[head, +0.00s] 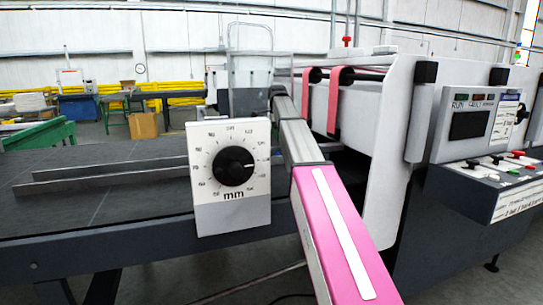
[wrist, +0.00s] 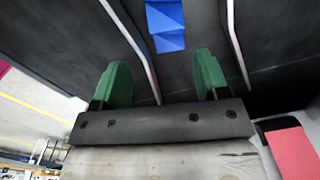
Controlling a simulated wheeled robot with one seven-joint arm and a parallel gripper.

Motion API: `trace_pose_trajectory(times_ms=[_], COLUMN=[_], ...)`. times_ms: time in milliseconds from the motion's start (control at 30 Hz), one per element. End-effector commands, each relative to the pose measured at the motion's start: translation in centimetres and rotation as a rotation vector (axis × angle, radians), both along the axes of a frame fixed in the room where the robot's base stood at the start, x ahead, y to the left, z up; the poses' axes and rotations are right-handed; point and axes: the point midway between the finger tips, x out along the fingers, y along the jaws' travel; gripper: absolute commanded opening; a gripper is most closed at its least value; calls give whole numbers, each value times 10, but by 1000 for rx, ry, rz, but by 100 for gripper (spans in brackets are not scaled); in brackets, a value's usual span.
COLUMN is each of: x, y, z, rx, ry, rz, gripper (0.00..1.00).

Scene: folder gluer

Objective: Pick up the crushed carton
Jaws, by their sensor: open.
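A blue, creased piece, which looks like the crushed carton (wrist: 167,24), lies on a dark surface between two light metal rails at the top of the wrist view. Its upper part is cut off by the frame edge. My gripper (wrist: 160,78) has two green fingers spread wide apart, with nothing between them. The carton is beyond the fingertips, roughly in line with the gap between them and apart from both. In the head view I cannot make out the carton or my gripper; the machine parts and my arm hide that area.
A metal rail (wrist: 133,42) runs on the left and another (wrist: 238,42) on the right of the carton. A dial block marked mm (head: 232,215) stands at the front edge of the dark machine bed (head: 90,215). Red belts (head: 338,95) and a control panel (head: 470,120) are to the right.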

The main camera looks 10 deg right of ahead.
Motion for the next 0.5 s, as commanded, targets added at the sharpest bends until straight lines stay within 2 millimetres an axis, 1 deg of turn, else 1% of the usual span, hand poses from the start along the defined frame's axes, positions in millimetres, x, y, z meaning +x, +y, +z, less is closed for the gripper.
trace_pose_trajectory(times_ms=[167,267,500], x=[-1,-1,0], y=[0,0,0], z=[-6,-18,-52], rx=[0,0,0], ry=[1,3,2], rz=[0,0,0], gripper=[68,68,68])
